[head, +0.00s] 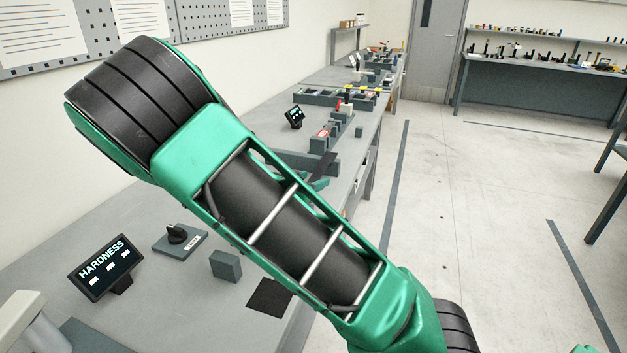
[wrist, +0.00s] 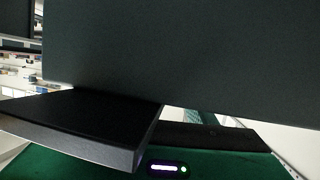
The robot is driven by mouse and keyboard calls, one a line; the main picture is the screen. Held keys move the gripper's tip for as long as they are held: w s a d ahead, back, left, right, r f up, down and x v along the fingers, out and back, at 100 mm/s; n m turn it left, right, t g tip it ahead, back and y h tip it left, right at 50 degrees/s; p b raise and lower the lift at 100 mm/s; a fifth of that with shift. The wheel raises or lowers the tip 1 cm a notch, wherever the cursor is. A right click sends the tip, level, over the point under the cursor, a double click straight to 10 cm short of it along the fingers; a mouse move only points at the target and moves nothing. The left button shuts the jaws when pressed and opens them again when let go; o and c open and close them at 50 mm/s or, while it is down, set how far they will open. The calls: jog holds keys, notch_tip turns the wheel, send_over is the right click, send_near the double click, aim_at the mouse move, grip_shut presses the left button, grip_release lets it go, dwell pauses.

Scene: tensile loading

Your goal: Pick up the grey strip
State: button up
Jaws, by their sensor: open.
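I cannot make out the grey strip in either view. In the head view my green and black arm crosses the middle of the picture and hides part of the bench; its end runs out of the frame at the lower right. In the wrist view my gripper (wrist: 158,118) shows as dark parts above its green body, with a small lit display. It is open, and I see nothing held in it. A large dark surface fills the top of the wrist view; I cannot tell what it is.
A long grey bench (head: 140,230) runs along the left wall. On it stand a HARDNESS display (head: 104,268), a dark block (head: 225,265), a black square mat (head: 269,297) and a small black screen (head: 294,117). The floor (head: 470,210) to the right is largely clear.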

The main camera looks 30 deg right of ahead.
grip_shut()
jog(key=shift+r, duration=0.2)
